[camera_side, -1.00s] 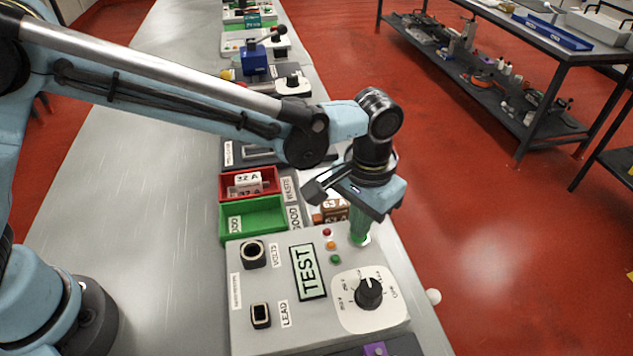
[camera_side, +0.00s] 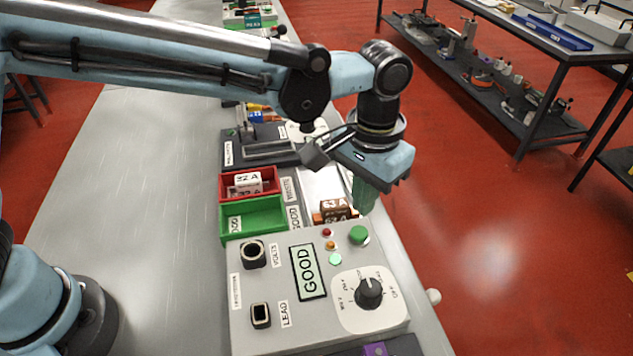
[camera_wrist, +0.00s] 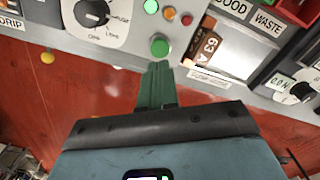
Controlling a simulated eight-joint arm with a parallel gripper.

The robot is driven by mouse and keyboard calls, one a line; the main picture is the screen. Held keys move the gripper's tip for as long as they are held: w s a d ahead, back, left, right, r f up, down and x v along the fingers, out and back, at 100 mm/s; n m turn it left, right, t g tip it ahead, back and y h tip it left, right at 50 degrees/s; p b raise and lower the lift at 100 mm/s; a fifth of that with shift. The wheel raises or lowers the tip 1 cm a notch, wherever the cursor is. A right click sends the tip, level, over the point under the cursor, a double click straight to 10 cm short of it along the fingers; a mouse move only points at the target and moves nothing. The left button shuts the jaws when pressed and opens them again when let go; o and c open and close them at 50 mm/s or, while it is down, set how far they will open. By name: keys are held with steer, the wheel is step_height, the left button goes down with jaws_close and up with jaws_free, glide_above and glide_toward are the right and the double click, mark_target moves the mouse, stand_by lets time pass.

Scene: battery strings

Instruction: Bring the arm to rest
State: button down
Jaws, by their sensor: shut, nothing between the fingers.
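My gripper (camera_side: 362,196) hangs above the right edge of the bench, its green fingers shut together and empty. It is behind and above the green button (camera_side: 358,235) and apart from it. In the wrist view the shut fingers (camera_wrist: 157,75) point toward the same green button (camera_wrist: 160,46). The tester (camera_side: 250,320) has a display (camera_side: 308,271) reading GOOD, and its green lamp (camera_side: 335,259) is lit. A brown block marked 63 A (camera_side: 335,208) sits behind the tester, close to the gripper; it also shows in the wrist view (camera_wrist: 211,46).
A red bin (camera_side: 222,187) with white 32 A blocks and a green bin (camera_side: 252,222) stand left of the gripper. The tester's dial (camera_side: 369,292) sticks up at the front. The bench's left part (camera_side: 130,200) is clear. Another table (camera_side: 520,100) stands at the back right.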

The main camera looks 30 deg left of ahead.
steer(key=shift+a, duration=0.1)
steer(key=s+a+r+n+t+h, duration=0.1)
steer(key=s+a+r+t, duration=0.15)
steer(key=a, duration=0.85)
steer(key=s+a+r+n+t, duration=0.1)
steer(key=s+a+r+t, duration=0.2)
steer(key=a, duration=0.8)
steer(key=s+a+f+n+t+y, duration=0.1)
steer(key=s+a, duration=0.2)
steer(key=a, duration=0.3)
steer(key=shift+s+a+f+t, duration=0.15)
steer(key=shift+f+t, duration=0.05)
steer(key=shift+t, duration=0.15)
